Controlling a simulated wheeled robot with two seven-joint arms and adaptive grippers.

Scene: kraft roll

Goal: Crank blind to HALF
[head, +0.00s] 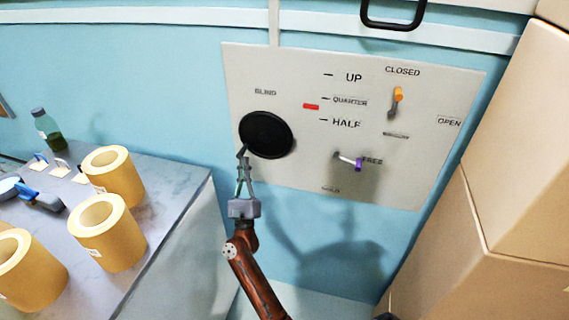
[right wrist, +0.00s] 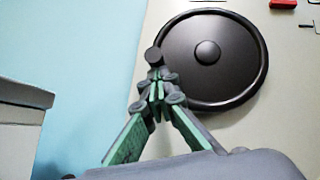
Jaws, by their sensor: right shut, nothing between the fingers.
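The black round crank wheel (head: 268,134) sits on a pale panel (head: 290,75) under the label BLIND. It fills the upper right of the right wrist view (right wrist: 235,75). A small dark knob (right wrist: 153,57) shows at its left rim. My right gripper (head: 243,160) is shut and empty, its fingertips at the wheel's lower left. In the right wrist view its tips (right wrist: 156,85) are just below the knob; I cannot tell whether they touch. My left gripper is out of view.
An orange-tipped lever (head: 397,95) points up at CLOSED. A purple-tipped lever (head: 350,160) points right at FREE. Cardboard boxes (head: 515,140) stack at the right. A grey table (head: 170,190) at left holds paper rolls (head: 113,175) and a green bottle (head: 48,131).

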